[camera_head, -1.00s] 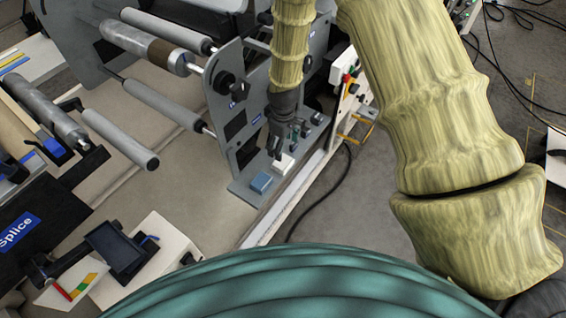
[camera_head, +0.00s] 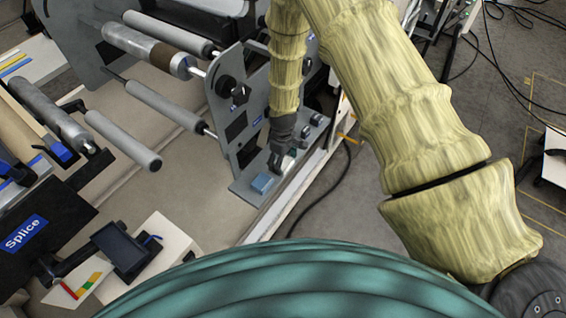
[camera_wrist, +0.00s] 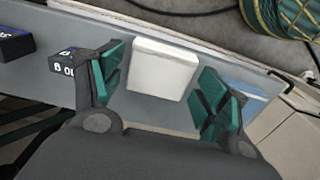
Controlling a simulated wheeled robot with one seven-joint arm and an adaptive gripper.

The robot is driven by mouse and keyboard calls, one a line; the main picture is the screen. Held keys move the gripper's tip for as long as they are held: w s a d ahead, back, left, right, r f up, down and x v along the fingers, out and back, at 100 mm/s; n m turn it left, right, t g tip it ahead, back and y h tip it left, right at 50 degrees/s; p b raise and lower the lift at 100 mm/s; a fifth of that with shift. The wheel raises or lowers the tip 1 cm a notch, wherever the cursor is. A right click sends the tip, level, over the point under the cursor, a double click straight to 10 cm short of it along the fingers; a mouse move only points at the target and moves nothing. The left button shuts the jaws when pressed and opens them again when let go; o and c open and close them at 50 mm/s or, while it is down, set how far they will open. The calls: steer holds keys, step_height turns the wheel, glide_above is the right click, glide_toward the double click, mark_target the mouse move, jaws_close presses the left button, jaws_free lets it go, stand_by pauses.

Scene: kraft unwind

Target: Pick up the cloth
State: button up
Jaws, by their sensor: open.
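A white, folded-looking square piece (camera_wrist: 163,68), which looks like the cloth, lies on a grey metal shelf (camera_wrist: 215,62). My gripper (camera_wrist: 160,92) is open, with one green-padded finger on each side of the white piece in the wrist view. I cannot tell whether the fingers touch it. In the head view my gripper (camera_head: 281,166) points down at the shelf and hides most of the white piece (camera_head: 291,154).
An upright grey machine plate (camera_head: 238,110) with knobs stands close to the gripper. Rollers (camera_head: 125,140) extend to the left.

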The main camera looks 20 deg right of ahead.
steer(key=shift+f, duration=0.5)
steer(key=c, duration=0.8)
steer(key=shift+r, duration=0.1)
